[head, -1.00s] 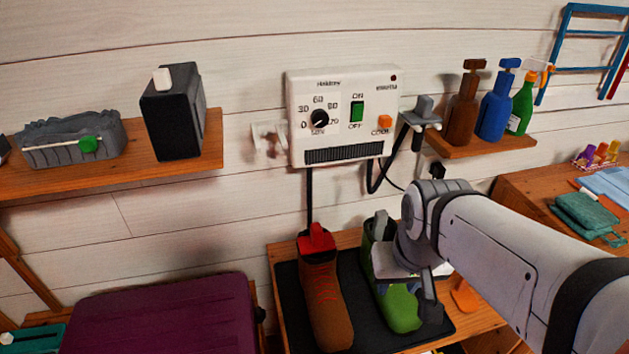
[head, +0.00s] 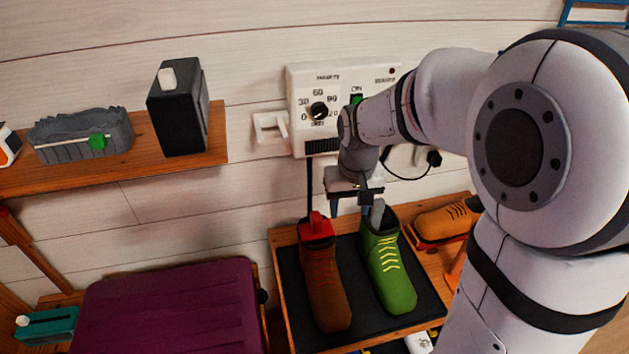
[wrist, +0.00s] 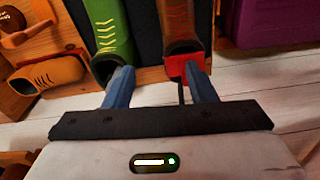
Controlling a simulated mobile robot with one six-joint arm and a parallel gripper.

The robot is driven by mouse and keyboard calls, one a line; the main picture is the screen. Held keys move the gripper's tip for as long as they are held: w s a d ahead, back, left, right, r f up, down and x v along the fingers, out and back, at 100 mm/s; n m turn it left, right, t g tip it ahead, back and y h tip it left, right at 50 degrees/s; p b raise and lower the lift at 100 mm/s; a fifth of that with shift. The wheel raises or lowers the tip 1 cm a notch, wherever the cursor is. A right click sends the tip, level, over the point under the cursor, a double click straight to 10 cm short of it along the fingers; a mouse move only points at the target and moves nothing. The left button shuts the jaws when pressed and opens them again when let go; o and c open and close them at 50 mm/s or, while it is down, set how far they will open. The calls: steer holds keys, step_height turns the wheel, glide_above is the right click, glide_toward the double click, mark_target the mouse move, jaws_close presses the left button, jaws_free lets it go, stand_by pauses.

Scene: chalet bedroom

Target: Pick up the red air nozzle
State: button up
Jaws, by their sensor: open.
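The red air nozzle (head: 316,228) sits in the opening of the brown shoe (head: 325,287) on the dark mat. It also shows in the wrist view (wrist: 176,70), partly covered by one finger. My gripper (head: 350,208) is open and empty, above and behind the shoe openings, to the right of the red nozzle in the head view. In the wrist view its blue fingers (wrist: 157,70) are apart, one overlapping the red nozzle and the other near the green shoe's opening. I cannot tell whether a finger touches the nozzle.
The green shoe (head: 388,270) stands right of the brown one, with a grey nozzle (head: 377,213) in its opening. An orange shoe (head: 446,217) is farther right. The wall dryer (head: 313,85) is above, partly hidden by my arm. A purple suitcase (head: 170,308) lies left.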

steer(key=n+g+p, duration=0.1)
steer(key=p, duration=0.2)
glide_above(316, 215)
steer(key=f, duration=0.7)
steer(key=shift+w+a+f, duration=0.15)
steer(key=shift+w+f, duration=0.05)
steer(key=shift+w, duration=0.15)
steer(key=shift+w+a+f, duration=0.1)
steer(key=shift+f, duration=0.15)
steer(key=f, duration=0.2)
steer(key=f+p, duration=0.1)
steer(key=f, duration=0.2)
steer(key=s+f+p, duration=0.1)
steer(key=f, duration=0.1)
steer(key=shift+d+f, duration=0.3)
steer(key=shift+f, duration=0.05)
steer(key=shift+c, duration=0.2)
jaws_close()
